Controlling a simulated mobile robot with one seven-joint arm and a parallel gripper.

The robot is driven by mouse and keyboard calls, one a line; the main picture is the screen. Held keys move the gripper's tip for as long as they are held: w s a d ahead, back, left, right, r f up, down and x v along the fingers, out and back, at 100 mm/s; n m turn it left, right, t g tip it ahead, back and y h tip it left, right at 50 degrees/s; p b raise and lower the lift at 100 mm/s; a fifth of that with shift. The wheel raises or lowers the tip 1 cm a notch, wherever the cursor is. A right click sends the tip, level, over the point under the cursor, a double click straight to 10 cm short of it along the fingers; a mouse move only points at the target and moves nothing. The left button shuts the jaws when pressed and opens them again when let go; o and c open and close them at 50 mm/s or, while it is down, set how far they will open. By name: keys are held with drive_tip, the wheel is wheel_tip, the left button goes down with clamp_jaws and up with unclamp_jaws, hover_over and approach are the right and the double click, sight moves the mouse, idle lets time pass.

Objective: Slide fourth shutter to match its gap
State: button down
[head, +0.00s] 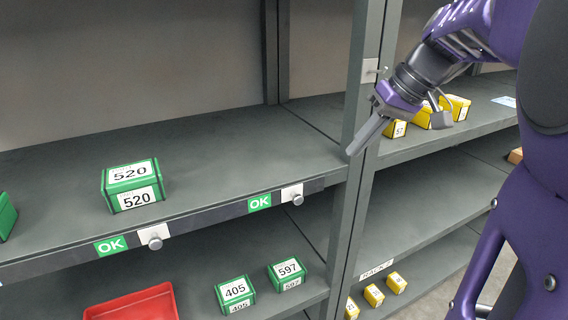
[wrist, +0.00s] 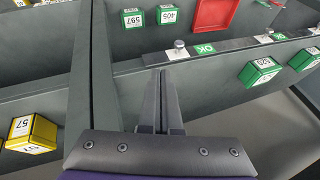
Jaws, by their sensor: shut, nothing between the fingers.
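White sliding shutters with round grey knobs sit on the front rail (head: 210,223) of the shelf. The right one (head: 291,193) has a green OK label (head: 259,203) just left of it. Another shutter (head: 154,236) is further left, beside a second OK label (head: 110,245). No number marks which is the fourth. My gripper (head: 355,150) is shut and empty, in front of the rack upright, right of the right shutter and apart from it. In the wrist view, the shut fingertips (wrist: 161,76) point towards the rail, near the closest shutter (wrist: 177,54).
A green box marked 520 (head: 134,186) stands on the shelf. The rack upright (head: 360,120) is close to my gripper. Yellow boxes (head: 455,107) stand on the right shelf. Below are green boxes 405 (head: 235,291) and 597 (head: 287,272) and a red tray (head: 130,304).

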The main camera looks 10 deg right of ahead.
idle(0.3)
drive_tip(key=b, duration=0.1)
approach(295, 197)
drive_tip(key=w+d+f, duration=0.3)
drive_tip(key=f, duration=0.2)
drive_tip(key=shift+s+a+f, duration=0.1)
drive_tip(key=shift+a+f, duration=0.25)
drive_tip(key=shift+a, duration=0.5)
drive_tip(key=shift+s+a+f, duration=0.15)
drive_tip(key=shift+a+f, duration=0.2)
drive_tip(key=shift+a, duration=0.45)
drive_tip(key=shift+a, duration=0.1)
